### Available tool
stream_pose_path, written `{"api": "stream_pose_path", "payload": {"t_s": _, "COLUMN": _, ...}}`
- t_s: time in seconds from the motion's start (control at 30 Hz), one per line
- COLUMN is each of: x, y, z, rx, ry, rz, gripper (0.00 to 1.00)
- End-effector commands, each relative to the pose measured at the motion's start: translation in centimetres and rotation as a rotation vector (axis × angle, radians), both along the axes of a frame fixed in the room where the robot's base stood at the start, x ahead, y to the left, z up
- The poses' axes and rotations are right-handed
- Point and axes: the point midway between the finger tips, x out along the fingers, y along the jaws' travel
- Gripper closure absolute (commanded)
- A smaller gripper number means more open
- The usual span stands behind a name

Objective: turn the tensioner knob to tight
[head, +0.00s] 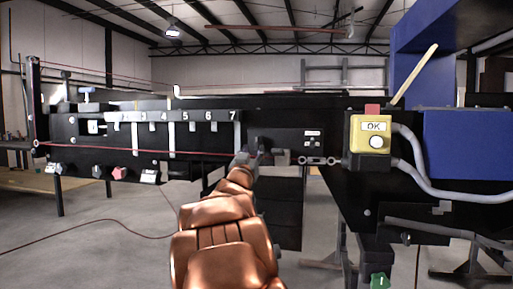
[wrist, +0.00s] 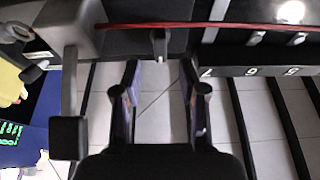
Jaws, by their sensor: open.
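My gripper (head: 250,157) is at the front of the dark conveyor frame, just right of the slot marked 7 in the head view. In the wrist view my gripper (wrist: 162,95) has its two fingers well apart, with only floor showing between them. A small dark peg (wrist: 160,44) hangs from the frame ahead of the gap between the fingertips, apart from them. A grey bracket with a dark block (wrist: 68,138) at its end is left of the fingers. I cannot tell for sure which part is the tensioner knob, and no tight marking is readable.
A red cord (wrist: 180,24) crosses ahead of the fingers. A yellow OK button box (head: 369,135) with grey conduit (head: 410,150) is to the right. Several small knobs, one reddish (head: 118,172), hang under the frame at left. Open floor (head: 100,225) lies at front left.

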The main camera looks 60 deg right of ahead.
Motion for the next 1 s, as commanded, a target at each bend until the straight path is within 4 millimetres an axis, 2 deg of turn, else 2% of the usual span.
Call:
{"api": "stream_pose_path", "payload": {"t_s": 0.5, "x": 1.5, "y": -4.0, "z": 1.8, "rx": -0.001, "ry": -0.001, "rz": 0.000, "gripper": 0.58}}
{"api": "stream_pose_path", "payload": {"t_s": 1.0, "x": 1.9, "y": -4.8, "z": 2.1, "rx": 0.001, "ry": 0.001, "rz": 0.002, "gripper": 0.58}}
